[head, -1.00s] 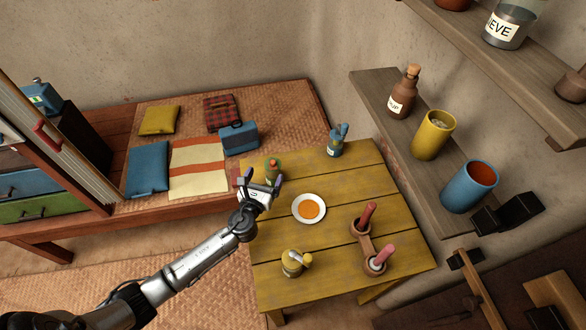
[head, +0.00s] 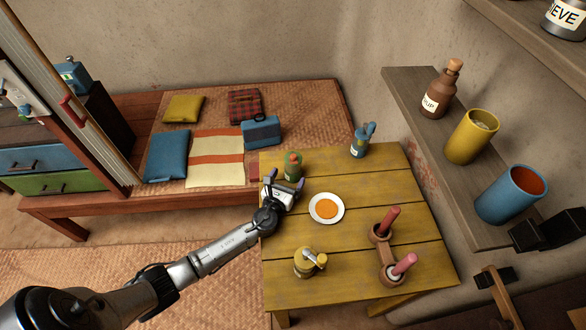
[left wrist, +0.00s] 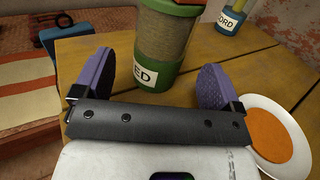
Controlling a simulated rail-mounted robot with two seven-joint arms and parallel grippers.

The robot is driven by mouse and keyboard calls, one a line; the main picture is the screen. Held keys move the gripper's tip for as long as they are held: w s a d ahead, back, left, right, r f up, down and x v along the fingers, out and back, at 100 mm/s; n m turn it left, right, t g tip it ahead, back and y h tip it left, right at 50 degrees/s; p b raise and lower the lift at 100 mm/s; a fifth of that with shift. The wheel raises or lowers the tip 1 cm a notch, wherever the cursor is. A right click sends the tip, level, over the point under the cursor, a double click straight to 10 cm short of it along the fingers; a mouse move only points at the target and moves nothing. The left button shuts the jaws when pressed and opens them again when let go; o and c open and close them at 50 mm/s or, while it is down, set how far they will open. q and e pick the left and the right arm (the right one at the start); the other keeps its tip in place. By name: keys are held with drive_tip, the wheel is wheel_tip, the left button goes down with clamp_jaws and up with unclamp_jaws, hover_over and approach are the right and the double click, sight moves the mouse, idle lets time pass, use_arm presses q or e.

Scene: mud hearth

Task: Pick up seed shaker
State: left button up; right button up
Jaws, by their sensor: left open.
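The seed shaker (head: 292,164) is a green container with an orange-red top, standing upright on the yellow plank table (head: 350,270) near its back left corner. In the left wrist view the shaker (left wrist: 165,45) shows a clear middle and a white label ending in "ED"; its top is cut off. My left gripper (head: 286,179) is open on the near side of the shaker. In the left wrist view its purple fingers (left wrist: 155,80) point toward the shaker, one to each side. My right gripper is not in view.
An orange-filled white plate (head: 327,208) lies right of the gripper. A blue bottle (head: 359,143), a yellow jar (head: 305,262) and a holder (head: 382,256) with red and pink handles also stand on the table. A wall shelf (head: 432,162) with containers overhangs the right.

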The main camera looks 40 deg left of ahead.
sight(290, 175)
use_arm(q)
drive_tip(key=shift+b+x, duration=0.35)
drive_tip(key=shift+x, duration=2.05)
drive_tip(key=c, duration=1.1)
